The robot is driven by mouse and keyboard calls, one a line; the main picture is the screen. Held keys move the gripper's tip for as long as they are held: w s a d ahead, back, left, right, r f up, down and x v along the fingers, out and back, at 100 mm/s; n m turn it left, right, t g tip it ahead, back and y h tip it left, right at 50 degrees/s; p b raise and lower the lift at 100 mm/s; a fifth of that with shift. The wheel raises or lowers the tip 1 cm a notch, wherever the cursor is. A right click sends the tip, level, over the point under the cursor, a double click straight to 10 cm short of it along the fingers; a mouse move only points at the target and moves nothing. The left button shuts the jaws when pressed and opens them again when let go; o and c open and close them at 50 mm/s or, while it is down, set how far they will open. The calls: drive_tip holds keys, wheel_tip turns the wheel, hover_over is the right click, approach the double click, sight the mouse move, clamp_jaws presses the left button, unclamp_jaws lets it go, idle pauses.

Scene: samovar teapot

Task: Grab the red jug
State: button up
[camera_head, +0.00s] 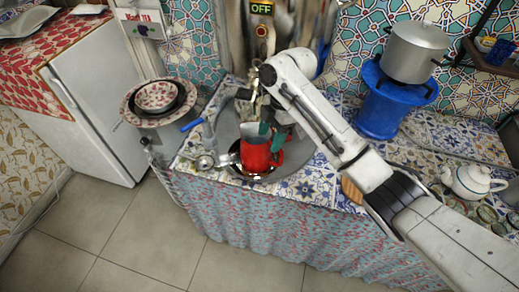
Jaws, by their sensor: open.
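The red jug (254,156) stands upright in the round sink (298,183) set in the tiled counter, with a dark pan or dish under it. Its top looks grey and open, and a red part shows at its right side. My gripper (271,135) reaches down from the upper right over the jug's right side. Its teal fingertips are apart, one by the jug's rim and the other further right, near the red part. I cannot tell whether either finger touches the jug.
A tap (243,94) stands behind the sink. Patterned bowls (158,97) stand to the left. A blue barrel (382,110) with a grey pot (416,52) on it stands behind right. A white teapot (471,181) and small cups are at far right. The floor in front is clear.

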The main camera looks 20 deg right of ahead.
sight(264, 155)
drive_tip(key=shift+p+x, duration=0.5)
drive_tip(key=shift+x, duration=1.85)
drive_tip(key=shift+d, duration=0.1)
drive_tip(key=shift+c, duration=0.4)
clamp_jaws()
